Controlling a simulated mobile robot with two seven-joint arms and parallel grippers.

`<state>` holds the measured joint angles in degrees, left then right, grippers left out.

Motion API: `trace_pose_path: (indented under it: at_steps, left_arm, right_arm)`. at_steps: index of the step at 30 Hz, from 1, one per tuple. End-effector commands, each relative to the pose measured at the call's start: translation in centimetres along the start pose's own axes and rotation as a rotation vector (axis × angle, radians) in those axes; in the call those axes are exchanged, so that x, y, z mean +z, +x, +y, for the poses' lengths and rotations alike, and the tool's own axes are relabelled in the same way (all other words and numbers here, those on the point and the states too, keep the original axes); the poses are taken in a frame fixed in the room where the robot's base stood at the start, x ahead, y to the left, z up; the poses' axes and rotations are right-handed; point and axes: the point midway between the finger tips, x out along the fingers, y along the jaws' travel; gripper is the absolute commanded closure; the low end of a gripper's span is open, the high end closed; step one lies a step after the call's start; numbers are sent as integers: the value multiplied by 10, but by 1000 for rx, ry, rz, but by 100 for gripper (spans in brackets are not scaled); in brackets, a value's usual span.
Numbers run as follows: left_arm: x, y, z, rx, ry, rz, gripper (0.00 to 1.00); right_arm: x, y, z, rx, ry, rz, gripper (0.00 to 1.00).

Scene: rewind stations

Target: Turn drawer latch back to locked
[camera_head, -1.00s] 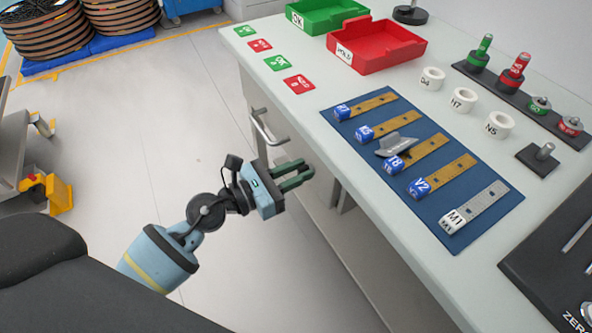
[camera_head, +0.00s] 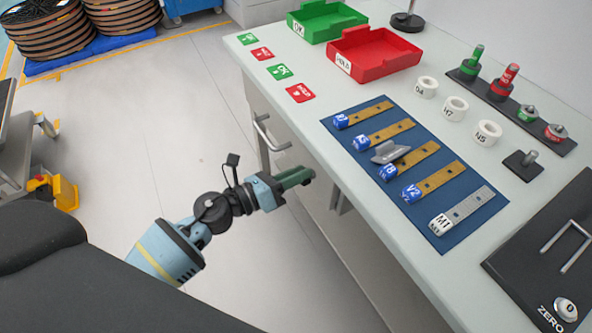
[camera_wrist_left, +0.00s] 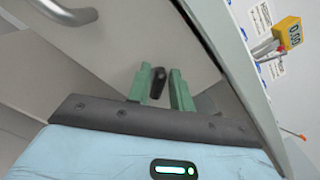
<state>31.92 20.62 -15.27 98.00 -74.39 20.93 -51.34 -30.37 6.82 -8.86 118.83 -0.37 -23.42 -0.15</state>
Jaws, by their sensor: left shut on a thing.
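The drawer latch (camera_wrist_left: 158,83) is a small dark knob, seen in the left wrist view against the grey drawer front (camera_wrist_left: 100,75). It stands between the two green fingers of my left gripper (camera_wrist_left: 160,88), which is shut on it. In the head view my left gripper (camera_head: 302,177) is at the side of the workbench, below and right of the metal drawer handle (camera_head: 268,132). Its fingers hide the latch there. The handle also shows at the top left of the wrist view (camera_wrist_left: 62,12). I cannot read the latch's locked position. My right gripper is not in view.
The workbench top (camera_head: 330,210) overhangs the drawer side. On it are a blue mat (camera_head: 446,236) with labelled strips, a red tray (camera_head: 372,68), a green tray (camera_head: 335,33) and white rolls. Open floor (camera_head: 150,140) lies left of the bench.

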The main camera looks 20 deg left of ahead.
Motion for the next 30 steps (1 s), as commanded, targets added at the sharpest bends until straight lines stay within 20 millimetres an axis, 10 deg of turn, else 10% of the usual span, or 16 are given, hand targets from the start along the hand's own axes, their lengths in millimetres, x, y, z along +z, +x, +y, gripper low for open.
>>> trace_pose_path:
  at_steps: [30]
  left_arm:
    - [-4,0,9,0,-873,2,100]
  right_arm:
    - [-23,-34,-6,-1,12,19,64]
